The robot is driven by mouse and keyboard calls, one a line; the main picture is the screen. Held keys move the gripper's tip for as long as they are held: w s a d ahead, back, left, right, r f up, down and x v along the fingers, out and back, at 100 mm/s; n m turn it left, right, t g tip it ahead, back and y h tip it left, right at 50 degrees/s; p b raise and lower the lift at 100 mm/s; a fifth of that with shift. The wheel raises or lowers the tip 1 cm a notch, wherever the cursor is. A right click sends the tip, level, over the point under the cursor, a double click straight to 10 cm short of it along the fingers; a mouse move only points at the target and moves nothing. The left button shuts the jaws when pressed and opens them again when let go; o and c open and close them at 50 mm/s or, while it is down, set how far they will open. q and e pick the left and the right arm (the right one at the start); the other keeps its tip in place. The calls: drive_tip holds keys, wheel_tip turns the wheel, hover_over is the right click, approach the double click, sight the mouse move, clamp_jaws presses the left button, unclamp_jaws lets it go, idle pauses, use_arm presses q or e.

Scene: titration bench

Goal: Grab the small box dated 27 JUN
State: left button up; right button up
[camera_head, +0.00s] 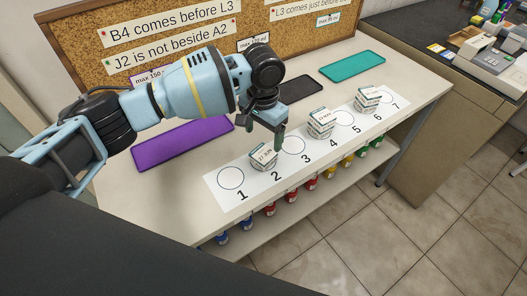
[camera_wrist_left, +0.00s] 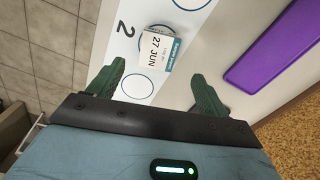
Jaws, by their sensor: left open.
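The small box dated 27 JUN (camera_head: 263,157) is a white box with a label. It stands at the circle numbered 2 on the white numbered strip (camera_head: 237,203). In the left wrist view the box (camera_wrist_left: 156,50) shows its printed date, ahead of the fingers. My left gripper (camera_head: 279,128) is above the strip near circle 3, to the right of the box in the head view. Its green fingers (camera_wrist_left: 155,92) are spread apart with nothing between them. My right gripper is not in view.
Other small boxes stand at place 4 (camera_head: 320,123) and near place 6 (camera_head: 367,99). A purple tray (camera_head: 180,144), a black tray (camera_head: 300,88) and a teal tray (camera_head: 352,66) lie behind the strip. A corkboard (camera_head: 82,72) stands at the back. Colored bottles sit on a shelf below.

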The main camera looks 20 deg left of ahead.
sight(263, 153)
use_arm(q)
wheel_tip(263, 153, down, 3)
drive_tip(key=shift+r, duration=0.2)
drive_tip(key=shift+f, duration=0.1)
drive_tip(key=shift+s+f, duration=0.1)
drive_tip(key=shift+f, duration=0.25)
wheel_tip(263, 153, down, 4)
drive_tip(key=shift+d+f+b, duration=0.1)
drive_tip(key=shift+f+b, duration=0.05)
drive_tip(key=shift+b, duration=0.15)
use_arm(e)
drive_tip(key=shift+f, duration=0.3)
use_arm(q)
drive_tip(key=shift+s, duration=0.1)
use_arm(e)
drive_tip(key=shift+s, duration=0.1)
use_arm(q)
drive_tip(key=c, duration=1.1)
drive_tip(key=shift+o, duration=0.2)
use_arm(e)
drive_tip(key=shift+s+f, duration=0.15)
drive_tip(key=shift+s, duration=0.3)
